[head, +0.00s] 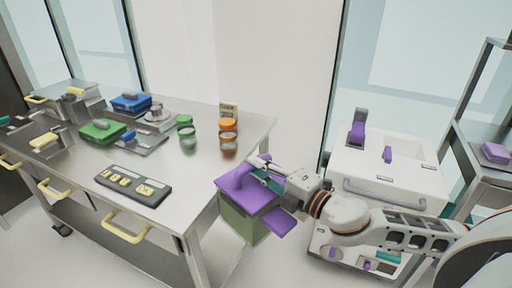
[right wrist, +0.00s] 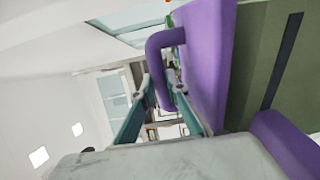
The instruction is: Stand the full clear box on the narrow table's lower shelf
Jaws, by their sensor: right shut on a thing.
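The clear box (head: 240,222) has a purple lid with a handle, and its walls look dull green. It hangs upright, or nearly so, by the right front corner of the steel table. My right gripper (head: 262,172) is shut on the purple lid handle (right wrist: 162,50) from the right. In the right wrist view the handle passes between the fingers, with the purple lid and green wall (right wrist: 258,65) beside them. The box's underside and the floor gap are hard to judge. I cannot tell for sure which piece is the narrow table. My left gripper is not in view.
The steel table (head: 215,150) carries green and blue boxes, several jars and a black tray (head: 133,185). A white cabinet (head: 390,165) with purple handles stands behind my right arm. A metal rack (head: 485,140) stands far right, with a purple item (head: 495,152) on it.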

